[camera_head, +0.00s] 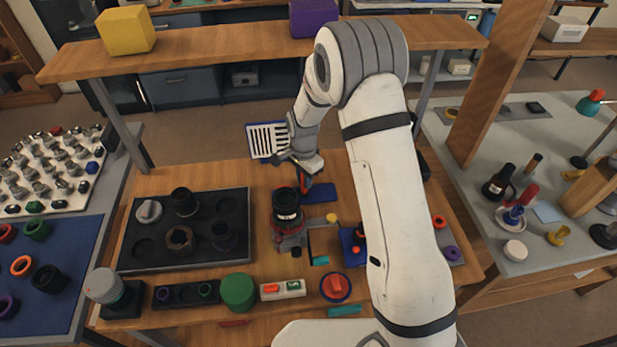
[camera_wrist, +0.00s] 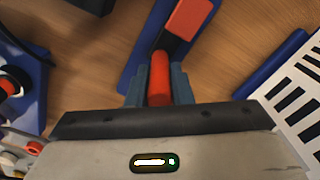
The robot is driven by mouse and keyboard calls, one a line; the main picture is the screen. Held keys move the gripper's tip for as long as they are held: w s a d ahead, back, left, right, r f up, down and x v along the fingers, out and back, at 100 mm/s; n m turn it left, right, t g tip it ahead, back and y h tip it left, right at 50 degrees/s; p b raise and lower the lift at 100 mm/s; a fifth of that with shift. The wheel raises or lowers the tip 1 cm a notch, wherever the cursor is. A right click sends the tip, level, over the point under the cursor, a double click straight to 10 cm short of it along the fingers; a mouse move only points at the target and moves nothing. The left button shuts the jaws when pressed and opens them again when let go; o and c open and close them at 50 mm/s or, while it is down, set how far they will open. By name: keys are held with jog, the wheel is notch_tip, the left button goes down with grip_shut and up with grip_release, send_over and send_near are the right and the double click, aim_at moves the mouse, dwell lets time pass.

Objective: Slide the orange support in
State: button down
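The orange support shows in the wrist view as an orange-red rod (camera_wrist: 160,78) with a dark section and an orange block (camera_wrist: 187,18) beyond it, over a blue base (camera_wrist: 140,60). In the head view the orange piece (camera_head: 304,184) is small, under my gripper and close behind the black lens (camera_head: 286,203). My gripper (camera_wrist: 160,88) has its fingers on both sides of the rod with no clear gap, so it looks shut on it. The lens stands upright on a grey and red holder (camera_head: 292,238). Whether the support touches the holder is hidden.
A black tray (camera_head: 150,255) with lens parts lies left of the lens. A striped white panel (camera_head: 267,139) stands behind, close to my wrist. My arm hides part of the table's right side.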

jog(key=c, duration=1.5)
grip_release()
jog(key=shift+a, duration=0.45)
jog(key=shift+o, duration=1)
jog(key=shift+d, duration=0.25)
jog(key=shift+r, duration=0.25)
notch_tip(320, 180, up, 7)
jog(key=shift+r+b, duration=0.15)
jog(key=shift+b, duration=0.6)
jog(key=shift+f+p, duration=0.75)
jog(key=shift+f, duration=3.15)
